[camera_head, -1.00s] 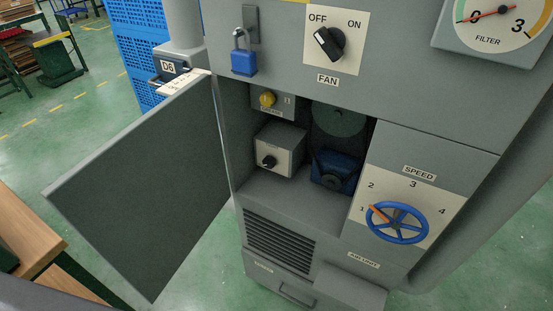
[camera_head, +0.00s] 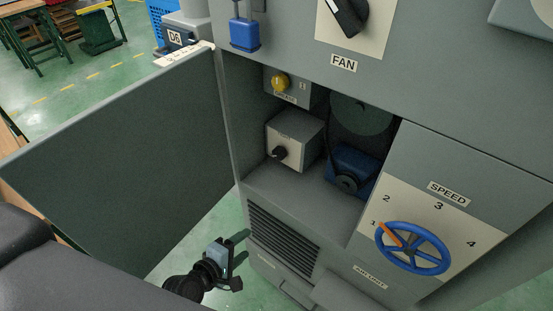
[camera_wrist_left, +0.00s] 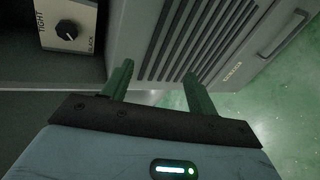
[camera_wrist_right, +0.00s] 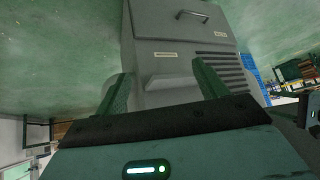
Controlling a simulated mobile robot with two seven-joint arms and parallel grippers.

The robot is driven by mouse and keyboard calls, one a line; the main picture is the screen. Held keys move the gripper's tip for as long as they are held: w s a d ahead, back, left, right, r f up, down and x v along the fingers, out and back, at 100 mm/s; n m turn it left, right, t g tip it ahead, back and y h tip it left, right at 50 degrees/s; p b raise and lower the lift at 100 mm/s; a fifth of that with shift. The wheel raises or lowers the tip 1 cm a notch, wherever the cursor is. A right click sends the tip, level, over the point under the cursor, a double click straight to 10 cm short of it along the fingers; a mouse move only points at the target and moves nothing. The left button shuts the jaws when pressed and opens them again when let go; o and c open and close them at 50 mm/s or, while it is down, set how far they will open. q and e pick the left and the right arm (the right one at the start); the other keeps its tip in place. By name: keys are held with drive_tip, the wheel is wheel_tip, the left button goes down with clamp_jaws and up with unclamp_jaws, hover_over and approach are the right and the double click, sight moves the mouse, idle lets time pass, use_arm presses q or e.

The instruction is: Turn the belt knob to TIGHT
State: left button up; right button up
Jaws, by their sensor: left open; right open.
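The belt knob (camera_head: 279,152) is a small black knob on the pale front of a grey box (camera_head: 303,131) inside the open cabinet bay. In the left wrist view the knob (camera_wrist_left: 67,30) sits at the upper left, between the labels TIGHT and SLACK, and its mark points away from TIGHT as far as I can tell. My left gripper (camera_head: 241,246) is open and empty, below and in front of the bay, near the vent grille. Its fingers (camera_wrist_left: 158,82) show apart in the left wrist view. My right gripper (camera_wrist_right: 163,85) is open and empty, facing the cabinet's lower front.
The open cabinet door (camera_head: 120,165) stands to the left of the bay. A yellow knob (camera_head: 281,82) is above the box, and a blue motor (camera_head: 350,172) is beside it. The blue SPEED handwheel (camera_head: 412,248) is on the right. A blue padlock (camera_head: 244,34) hangs above.

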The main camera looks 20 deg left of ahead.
use_arm(q)
drive_tip(key=w+r+n+t+h+b, duration=0.15)
drive_tip(key=w+r+n, duration=0.25)
drive_tip(key=w+n, duration=0.4)
drive_tip(key=n+t, duration=0.3)
drive_tip(key=n, duration=0.3)
approach(277, 156)
drive_tip(key=shift+h, duration=0.25)
drive_tip(key=shift+b+x, duration=0.65)
drive_tip(key=shift+x, duration=3.7)
use_arm(e)
drive_tip(key=shift+s+f+g, duration=0.15)
drive_tip(key=shift+s+f, duration=0.25)
drive_tip(key=shift+f, duration=0.5)
drive_tip(key=shift+s+f+g, duration=0.15)
drive_tip(key=shift+s+f, duration=0.2)
drive_tip(key=shift+f, duration=0.5)
use_arm(q)
drive_tip(key=shift+a, duration=0.15)
drive_tip(key=shift+c, duration=0.5)
drive_tip(key=c, duration=0.9)
use_arm(e)
drive_tip(key=shift+w, duration=0.1)
